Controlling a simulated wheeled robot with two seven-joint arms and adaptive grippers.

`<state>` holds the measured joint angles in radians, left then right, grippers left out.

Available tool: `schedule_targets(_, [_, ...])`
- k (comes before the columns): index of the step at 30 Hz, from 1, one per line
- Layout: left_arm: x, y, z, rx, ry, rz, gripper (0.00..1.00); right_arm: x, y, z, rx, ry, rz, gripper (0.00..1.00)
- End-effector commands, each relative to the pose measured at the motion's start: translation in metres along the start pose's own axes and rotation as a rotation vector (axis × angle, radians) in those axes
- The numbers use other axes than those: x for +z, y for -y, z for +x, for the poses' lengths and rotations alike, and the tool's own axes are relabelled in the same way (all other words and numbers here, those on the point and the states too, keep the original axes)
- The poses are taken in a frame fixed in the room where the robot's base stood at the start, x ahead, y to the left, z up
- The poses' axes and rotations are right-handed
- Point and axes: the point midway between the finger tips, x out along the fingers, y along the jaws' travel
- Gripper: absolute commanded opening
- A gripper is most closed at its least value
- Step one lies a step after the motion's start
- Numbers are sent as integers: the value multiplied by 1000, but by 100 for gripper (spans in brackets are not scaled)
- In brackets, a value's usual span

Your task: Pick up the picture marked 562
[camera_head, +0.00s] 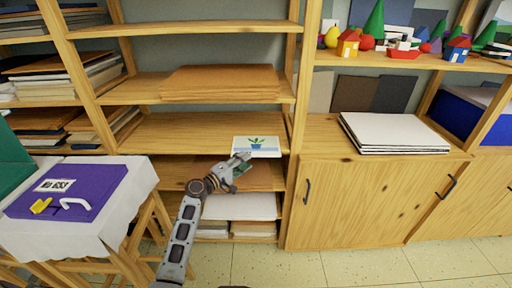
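A small white picture (257,146) with a green plant in a blue pot lies on a middle shelf of the wooden rack, near the shelf's front right. No number can be read on it. My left gripper (243,164) is just in front of and below the picture's left front edge. Its fingers overlap the picture's edge in the view, and I cannot tell whether they touch or grip it. My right gripper is not in view.
A cloth-covered table (130,195) with a purple board (75,190) stands at left. The rack's upright (300,100) is close to the picture's right. White sheets (395,132) lie on the cabinet (365,200). The shelf left of the picture is clear.

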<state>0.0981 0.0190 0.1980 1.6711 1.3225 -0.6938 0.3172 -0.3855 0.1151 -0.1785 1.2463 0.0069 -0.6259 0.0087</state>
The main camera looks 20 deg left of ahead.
Motion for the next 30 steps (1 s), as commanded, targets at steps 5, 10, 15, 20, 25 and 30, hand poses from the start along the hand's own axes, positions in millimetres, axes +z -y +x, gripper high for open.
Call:
schedule_targets(5, [-3, -1, 14, 2, 0, 0, 34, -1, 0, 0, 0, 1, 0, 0])
schedule_targets(10, [-5, -1, 29, 2, 0, 0, 34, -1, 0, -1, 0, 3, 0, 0])
schedule_targets(15, [-5, -1, 40, 1, -1, 0, 34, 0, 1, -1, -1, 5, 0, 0])
schedule_targets(20, [-5, 0, 44, 0, -1, 0, 34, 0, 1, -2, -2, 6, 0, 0])
schedule_targets(25, [-5, 0, 44, 0, -1, 0, 34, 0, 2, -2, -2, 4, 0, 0])
schedule_targets(30, [-5, 0, 44, 0, 0, 0, 34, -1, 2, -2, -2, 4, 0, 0])
